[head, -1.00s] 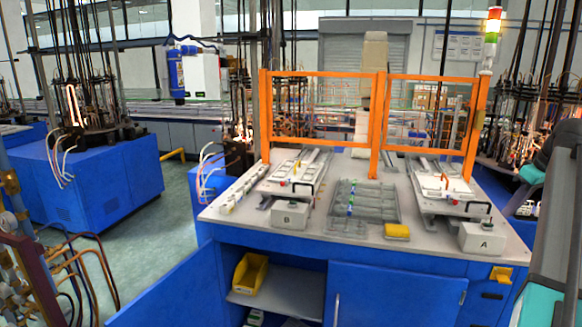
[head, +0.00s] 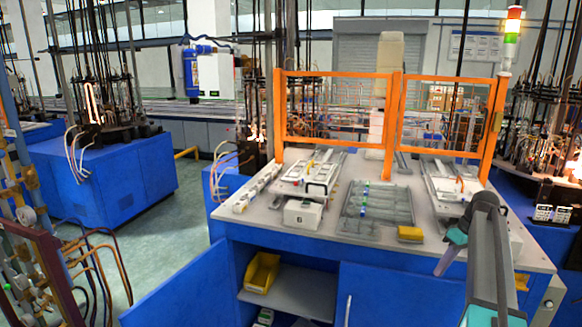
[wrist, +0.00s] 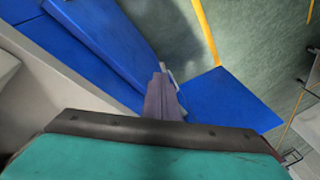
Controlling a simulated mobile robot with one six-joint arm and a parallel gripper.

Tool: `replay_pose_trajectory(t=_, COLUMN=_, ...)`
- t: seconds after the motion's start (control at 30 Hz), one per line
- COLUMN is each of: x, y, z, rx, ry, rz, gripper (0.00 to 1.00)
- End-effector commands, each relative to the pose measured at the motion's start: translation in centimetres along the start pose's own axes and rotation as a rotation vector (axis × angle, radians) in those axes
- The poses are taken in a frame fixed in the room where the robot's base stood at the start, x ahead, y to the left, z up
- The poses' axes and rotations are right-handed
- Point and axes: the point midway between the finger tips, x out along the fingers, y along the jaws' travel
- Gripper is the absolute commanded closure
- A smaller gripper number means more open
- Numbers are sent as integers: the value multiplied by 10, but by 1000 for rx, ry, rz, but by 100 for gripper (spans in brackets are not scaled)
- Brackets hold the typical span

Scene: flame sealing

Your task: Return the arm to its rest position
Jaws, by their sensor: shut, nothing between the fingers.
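My arm (head: 490,250) enters the head view from the lower right and reaches over the right front part of the workbench (head: 290,222). My gripper (head: 438,272) hangs at the end, in front of the bench's front edge, pointing down and to the left. In the wrist view my gripper (wrist: 160,72) shows as two grey-purple fingers lying together, with nothing between them. Beyond the fingers are blue panels (wrist: 215,102) and the green floor. The arm hides most of the right control box.
An orange guard frame (head: 391,120) stands along the back of the bench. A grey tray (head: 375,235), a yellow block (head: 410,234) and a white box (head: 303,213) are on the bench top. A blue cabinet door (head: 175,290) stands open at front left. The floor (head: 165,220) at left is clear.

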Motion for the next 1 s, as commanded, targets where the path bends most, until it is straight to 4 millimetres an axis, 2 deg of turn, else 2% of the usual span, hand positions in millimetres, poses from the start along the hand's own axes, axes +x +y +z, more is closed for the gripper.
replay_pose_trajectory(t=0.03, x=23, y=-9, z=-2, rx=-9, ry=-18, rz=-20, gripper=100)
replay_pose_trajectory(t=0.1, x=50, y=-18, z=-3, rx=-17, ry=-38, rz=-43, gripper=100)
replay_pose_trajectory(t=0.47, x=182, y=-74, z=3, rx=-38, ry=-151, rz=-137, gripper=100)
replay_pose_trajectory(t=0.77, x=280, y=-127, z=27, rx=-34, ry=-252, rz=-193, gripper=100)
replay_pose_trajectory(t=1.0, x=350, y=-173, z=58, rx=-17, ry=-337, rz=-221, gripper=100)
